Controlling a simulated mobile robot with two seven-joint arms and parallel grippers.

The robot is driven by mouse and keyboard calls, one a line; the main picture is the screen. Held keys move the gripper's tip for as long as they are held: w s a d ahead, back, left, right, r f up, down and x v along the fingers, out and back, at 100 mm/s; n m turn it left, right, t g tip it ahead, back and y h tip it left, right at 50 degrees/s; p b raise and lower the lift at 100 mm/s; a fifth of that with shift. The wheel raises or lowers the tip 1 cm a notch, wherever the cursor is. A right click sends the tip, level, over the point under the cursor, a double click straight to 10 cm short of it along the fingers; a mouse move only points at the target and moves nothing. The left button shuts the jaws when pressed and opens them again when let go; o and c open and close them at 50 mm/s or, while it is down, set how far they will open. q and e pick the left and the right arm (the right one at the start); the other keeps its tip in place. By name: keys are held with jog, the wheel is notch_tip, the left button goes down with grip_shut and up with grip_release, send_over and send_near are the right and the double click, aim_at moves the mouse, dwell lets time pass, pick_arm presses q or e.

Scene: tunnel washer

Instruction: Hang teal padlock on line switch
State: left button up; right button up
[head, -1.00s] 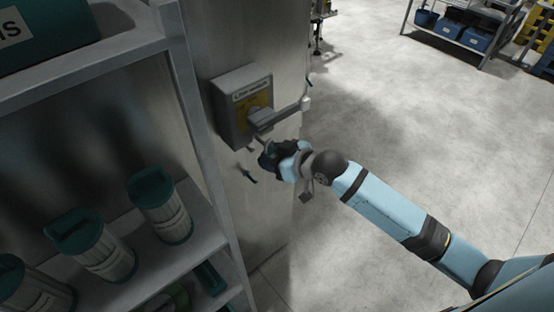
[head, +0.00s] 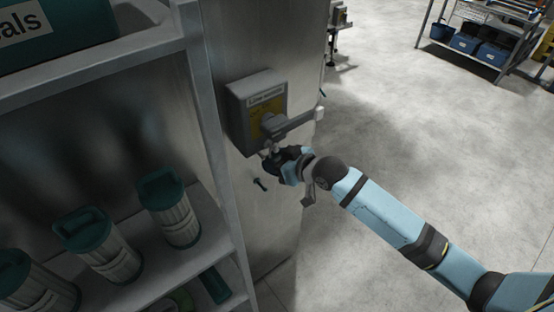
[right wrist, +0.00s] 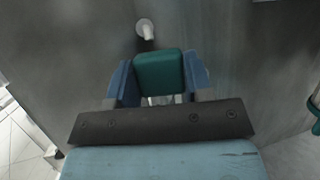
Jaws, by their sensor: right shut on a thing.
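The line switch (head: 240,112) is a grey box with a yellow plate, mounted on a metal panel. Its grey handle (head: 295,124) points right and ends in a pale tip. My right gripper (head: 273,160) is just below the handle's hub. In the right wrist view it is shut on the teal padlock (right wrist: 158,73), whose body sits between the two blue fingers. The padlock is mostly hidden in the head view, and I cannot tell whether its shackle is through the switch. The handle's pale tip (right wrist: 146,30) shows beyond the padlock. My left gripper is out of view.
A shelf unit (head: 222,215) on the left holds teal-lidded canisters (head: 176,218). The floor (head: 400,120) to the right is open, with a rack of blue bins (head: 480,48) far back.

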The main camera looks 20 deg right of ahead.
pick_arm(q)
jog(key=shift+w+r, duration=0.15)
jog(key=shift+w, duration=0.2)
pick_arm(e)
jog(key=o, duration=1)
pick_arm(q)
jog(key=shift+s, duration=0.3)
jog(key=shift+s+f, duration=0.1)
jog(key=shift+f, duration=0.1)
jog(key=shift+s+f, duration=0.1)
pick_arm(e)
jog(key=shift+s+d, duration=0.1)
